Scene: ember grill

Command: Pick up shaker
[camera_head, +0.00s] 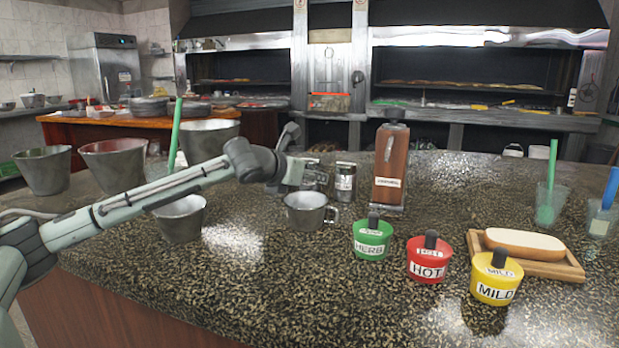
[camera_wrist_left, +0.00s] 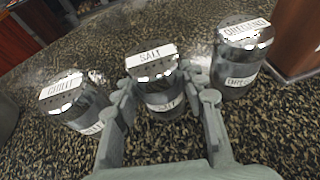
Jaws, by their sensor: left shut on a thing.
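The salt shaker (camera_wrist_left: 158,84), dark with a metal top and a "SALT" label, stands upright between the fingers of my left gripper (camera_wrist_left: 168,98) in the left wrist view. The fingers are shut on its sides. A chilli shaker (camera_wrist_left: 75,104) stands to its left and an oregano shaker (camera_wrist_left: 238,58) to its right. In the head view my left gripper (camera_head: 314,172) is low over the counter, and the salt shaker is mostly hidden behind its fingers. The oregano shaker shows in the head view (camera_head: 345,182) just right of the gripper. My right gripper is not in view.
A wooden dispenser (camera_head: 391,165) stands right of the shakers. A metal cup (camera_head: 306,212) is in front of the gripper. Green (camera_head: 371,240), red (camera_head: 428,260) and yellow (camera_head: 496,280) sauce pots stand front right, near a bread board (camera_head: 560,269).

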